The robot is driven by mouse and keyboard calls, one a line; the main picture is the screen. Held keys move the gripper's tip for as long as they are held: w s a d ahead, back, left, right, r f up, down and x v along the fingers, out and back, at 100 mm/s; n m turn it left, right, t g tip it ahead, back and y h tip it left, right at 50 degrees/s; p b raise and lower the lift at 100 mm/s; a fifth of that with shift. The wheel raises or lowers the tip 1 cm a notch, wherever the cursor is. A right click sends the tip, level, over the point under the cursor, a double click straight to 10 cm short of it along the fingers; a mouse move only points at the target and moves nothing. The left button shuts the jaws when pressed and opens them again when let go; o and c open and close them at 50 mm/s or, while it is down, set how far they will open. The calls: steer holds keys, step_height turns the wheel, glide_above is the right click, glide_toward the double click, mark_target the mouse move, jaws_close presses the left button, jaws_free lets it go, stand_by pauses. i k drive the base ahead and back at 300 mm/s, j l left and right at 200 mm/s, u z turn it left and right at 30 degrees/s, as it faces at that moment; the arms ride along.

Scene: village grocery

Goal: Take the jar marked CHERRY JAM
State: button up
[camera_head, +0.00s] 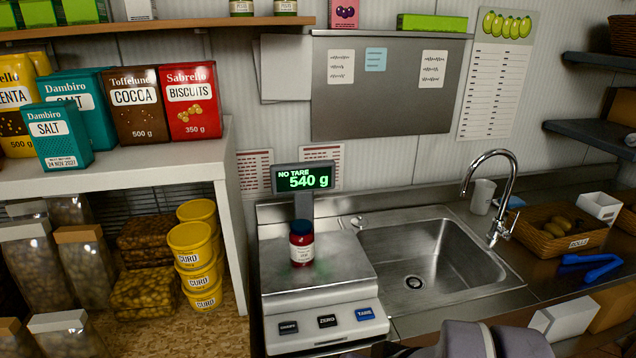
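A small jar (301,243) with dark red contents, a dark lid and a pale label stands upright on the pan of the kitchen scale (320,292). Its label is too small to read, so I cannot tell whether it says CHERRY JAM. The scale display (303,178) reads "NO TARE 540 g". Two more jars (241,8) are cut off by the top edge on the upper shelf; their green labels are only partly visible. Grey parts of my arm show at the bottom edge, right of the scale. My gripper is not in view.
A steel sink (430,262) with a tall tap (500,195) lies right of the scale. Further right are a basket of rolls (545,243) and blue tongs (592,268). Left is a shelf with boxes (135,105) and stacked CURD tubs (195,250).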

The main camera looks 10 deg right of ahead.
mark_target(301, 237)
steer(key=i+l+u, duration=0.15)
steer(key=u, duration=0.25)
steer(key=i+l+u, duration=0.1)
steer(key=l+u, duration=0.65)
steer(key=i, duration=0.05)
